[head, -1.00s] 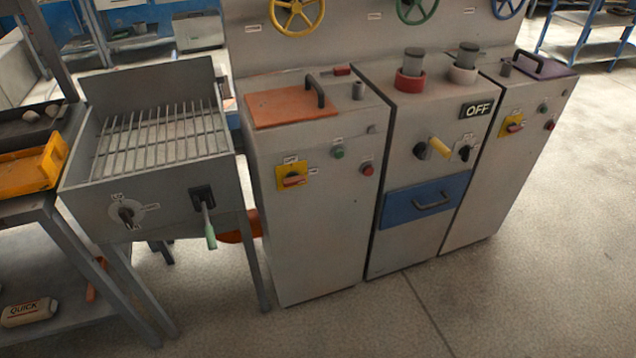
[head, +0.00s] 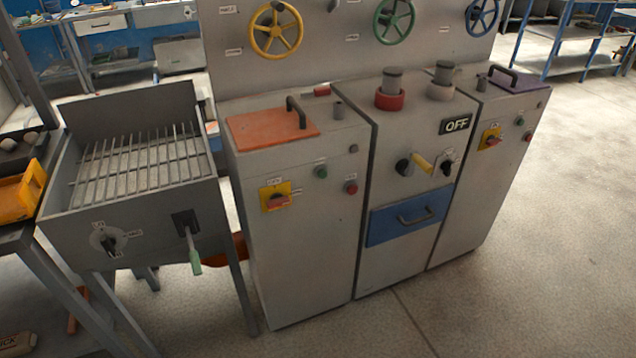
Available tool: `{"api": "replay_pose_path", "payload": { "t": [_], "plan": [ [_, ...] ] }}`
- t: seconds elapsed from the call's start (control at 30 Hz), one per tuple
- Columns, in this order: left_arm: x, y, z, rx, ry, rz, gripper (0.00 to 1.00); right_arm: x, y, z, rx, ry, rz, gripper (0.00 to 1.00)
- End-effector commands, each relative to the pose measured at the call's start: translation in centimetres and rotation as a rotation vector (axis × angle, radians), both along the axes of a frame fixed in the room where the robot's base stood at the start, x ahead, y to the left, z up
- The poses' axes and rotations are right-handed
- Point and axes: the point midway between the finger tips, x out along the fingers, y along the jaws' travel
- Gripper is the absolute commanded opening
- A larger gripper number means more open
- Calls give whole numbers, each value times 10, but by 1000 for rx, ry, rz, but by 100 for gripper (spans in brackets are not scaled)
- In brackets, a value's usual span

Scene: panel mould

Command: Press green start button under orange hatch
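The orange hatch (head: 268,128) lies flat and closed on top of the left grey cabinet (head: 300,250), with a black handle (head: 296,110) at its right side. On the cabinet's front below the hatch, a small green button (head: 320,171) sits to the left of a red button (head: 350,187). A yellow plate with a red rotary switch (head: 276,197) is to the left of the green button. Neither of my grippers shows in the head view.
A grill-like bench (head: 140,165) with a green-handled lever (head: 193,250) stands left of the cabinet. A middle cabinet with a blue drawer (head: 408,217) and an OFF sign (head: 457,124) stands to the right, then another cabinet with a purple hatch (head: 518,82). Floor (head: 530,290) is clear at the right.

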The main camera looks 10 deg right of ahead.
Motion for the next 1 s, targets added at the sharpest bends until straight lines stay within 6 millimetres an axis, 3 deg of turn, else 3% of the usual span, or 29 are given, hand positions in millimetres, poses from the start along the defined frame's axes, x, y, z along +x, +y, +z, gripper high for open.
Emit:
{"api": "replay_pose_path", "payload": {
  "t": [0.47, 0.5, 0.63, 1.0],
  "plan": [
    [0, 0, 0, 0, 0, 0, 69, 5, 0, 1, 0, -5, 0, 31],
    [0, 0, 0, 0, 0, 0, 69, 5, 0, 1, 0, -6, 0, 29],
    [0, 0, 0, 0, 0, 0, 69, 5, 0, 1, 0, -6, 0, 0],
    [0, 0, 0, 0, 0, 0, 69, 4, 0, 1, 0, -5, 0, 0]
  ]
}}
